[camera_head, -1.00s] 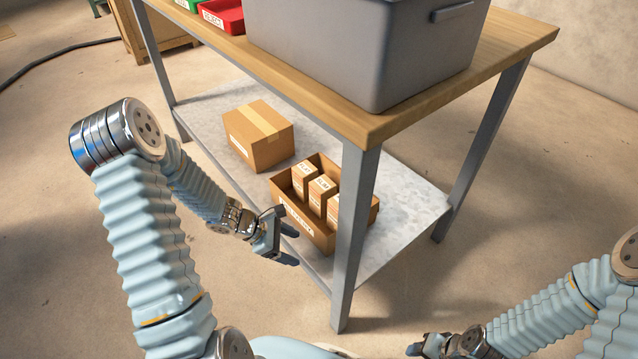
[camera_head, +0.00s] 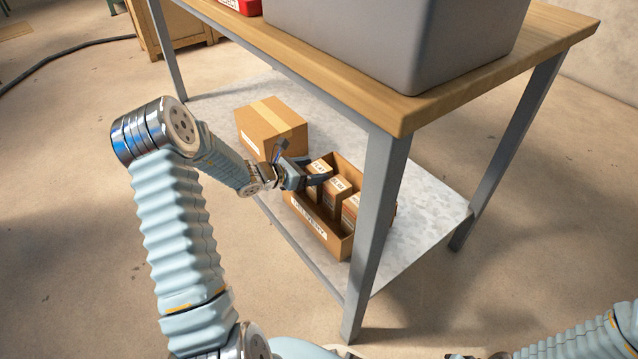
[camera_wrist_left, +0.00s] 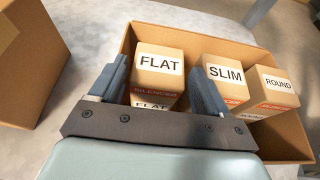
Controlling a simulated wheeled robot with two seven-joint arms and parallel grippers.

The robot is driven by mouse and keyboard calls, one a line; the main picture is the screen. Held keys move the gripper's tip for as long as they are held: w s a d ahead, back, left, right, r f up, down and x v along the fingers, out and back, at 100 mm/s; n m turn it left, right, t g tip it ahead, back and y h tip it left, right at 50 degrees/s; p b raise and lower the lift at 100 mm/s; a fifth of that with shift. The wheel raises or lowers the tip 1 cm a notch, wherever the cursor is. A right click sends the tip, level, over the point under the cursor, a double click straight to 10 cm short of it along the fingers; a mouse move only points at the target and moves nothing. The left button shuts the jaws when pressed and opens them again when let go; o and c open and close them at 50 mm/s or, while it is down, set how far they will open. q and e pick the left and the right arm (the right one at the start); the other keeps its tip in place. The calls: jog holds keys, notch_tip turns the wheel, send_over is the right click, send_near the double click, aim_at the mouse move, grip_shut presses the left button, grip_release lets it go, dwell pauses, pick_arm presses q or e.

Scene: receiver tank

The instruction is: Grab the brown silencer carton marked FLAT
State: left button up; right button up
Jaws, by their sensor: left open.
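The brown silencer carton marked FLAT (camera_wrist_left: 158,75) stands upright in an open brown box (camera_wrist_left: 290,138) in the left wrist view. In the head view the FLAT carton (camera_head: 318,172) is at the left end of the row, partly behind my gripper. My left gripper (camera_head: 322,170) is open and empty. In the left wrist view its two fingers (camera_wrist_left: 158,85) lie to either side of the FLAT carton; whether they touch it I cannot tell. The SLIM carton (camera_wrist_left: 224,85) and the ROUND carton (camera_wrist_left: 272,90) stand to its right in the same box. My right gripper is barely visible at the bottom edge.
The open box (camera_head: 322,230) rests on the metal lower shelf (camera_head: 425,205), beside a closed brown carton (camera_head: 270,128). A table leg (camera_head: 372,230) stands close to its right. The wooden tabletop (camera_head: 450,90) with a grey bin (camera_head: 395,40) overhangs the shelf.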

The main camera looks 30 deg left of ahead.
aim_at(319, 166)
pick_arm(q)
jog(key=x, duration=0.3)
jog(key=shift+w+d+f, duration=0.1)
jog(key=shift+w+f, duration=0.05)
jog(key=shift+w, duration=0.15)
jog(key=shift+c, duration=0.2)
